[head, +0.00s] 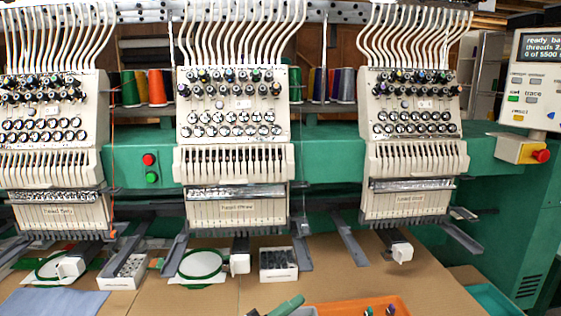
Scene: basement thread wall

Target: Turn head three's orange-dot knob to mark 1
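Three cream embroidery heads stand side by side: a left head (50,160), a middle head (235,160) and a right head (412,150). The right one is third from the left, but I cannot read its number plate (425,104). Its upper face carries two rows of small dark and coloured knobs (412,77) above two rows of silver discs (415,128). An orange dot and the marks are too small to tell apart. Neither of my grippers is in view.
Machine arms jut out below the heads over a brown table (350,275). Two hoops, small white trays (278,263), a blue cloth (55,302) and an orange tray (365,306) lie there. A control panel (535,80) and red stop button (541,155) are at right.

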